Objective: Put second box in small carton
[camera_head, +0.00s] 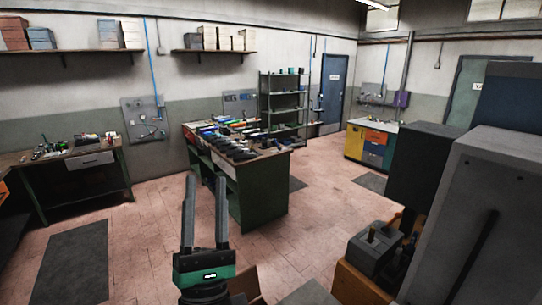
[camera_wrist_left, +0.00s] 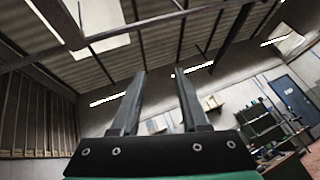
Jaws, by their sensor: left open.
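My left gripper (camera_head: 206,178) points up at the bottom centre of the head view, its two long grey fingers apart with nothing between them. It also shows in the left wrist view (camera_wrist_left: 160,72), open and empty, aimed toward the ceiling. A brown cardboard-like piece (camera_head: 245,283) shows just right of the gripper's green body, partly hidden and cut by the frame edge; I cannot tell whether it is the small carton. No box can be made out clearly as the second box. My right gripper is not in view.
A side table (camera_head: 75,162) is at left. Boxes (camera_head: 15,33) sit on wall shelves. Open floor lies between.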

